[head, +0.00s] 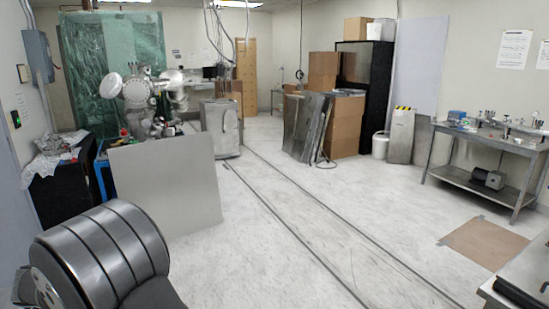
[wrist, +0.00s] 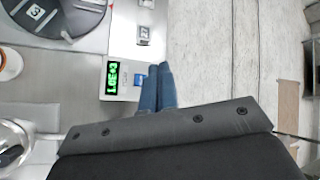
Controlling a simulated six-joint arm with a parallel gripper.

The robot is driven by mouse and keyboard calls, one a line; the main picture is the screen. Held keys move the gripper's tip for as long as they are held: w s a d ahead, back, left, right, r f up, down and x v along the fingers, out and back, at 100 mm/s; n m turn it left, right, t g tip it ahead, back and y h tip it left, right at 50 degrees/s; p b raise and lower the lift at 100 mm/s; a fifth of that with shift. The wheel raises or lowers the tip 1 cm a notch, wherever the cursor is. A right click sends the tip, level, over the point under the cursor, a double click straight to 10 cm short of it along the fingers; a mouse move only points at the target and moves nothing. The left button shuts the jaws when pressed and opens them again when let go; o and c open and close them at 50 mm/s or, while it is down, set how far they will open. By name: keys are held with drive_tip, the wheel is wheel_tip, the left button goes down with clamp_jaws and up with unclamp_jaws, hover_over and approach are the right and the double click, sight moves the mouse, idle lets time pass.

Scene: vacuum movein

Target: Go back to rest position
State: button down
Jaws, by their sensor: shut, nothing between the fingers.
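My gripper (wrist: 158,85) shows in the wrist view as two blue fingers, side by side and touching, with nothing held between them. The fingertips are just right of a light-coloured gauge box with a green lit display (wrist: 112,77), over or beside the edge of a metal bench top (wrist: 75,75). I cannot tell how high above the bench they are. In the head view my gripper does not show.
Wrist view: a round dark plate (wrist: 55,12) marked 3, a small block (wrist: 143,35), a cup (wrist: 8,64) and a shiny round part (wrist: 12,140). Head view: open floor (head: 290,215), a steel table (head: 485,145), a brown floor sheet (head: 485,242) and a grey panel (head: 165,185).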

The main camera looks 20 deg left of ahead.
drive_tip(key=shift+f, duration=3.6)
drive_tip(key=shift+r, duration=4.9)
drive_tip(key=w+d+m+g+h, duration=0.1)
drive_tip(key=w+d+m+g, duration=0.1)
drive_tip(key=m, duration=0.7)
drive_tip(key=w+d+r+m+g+h, duration=0.1)
drive_tip(key=w+d+m+g, duration=0.2)
drive_tip(key=m, duration=0.6)
drive_tip(key=g, duration=0.2)
drive_tip(key=shift+w+r+g+h, duration=0.3)
drive_tip(key=shift+w+g, duration=0.1)
drive_tip(key=shift+d, duration=0.1)
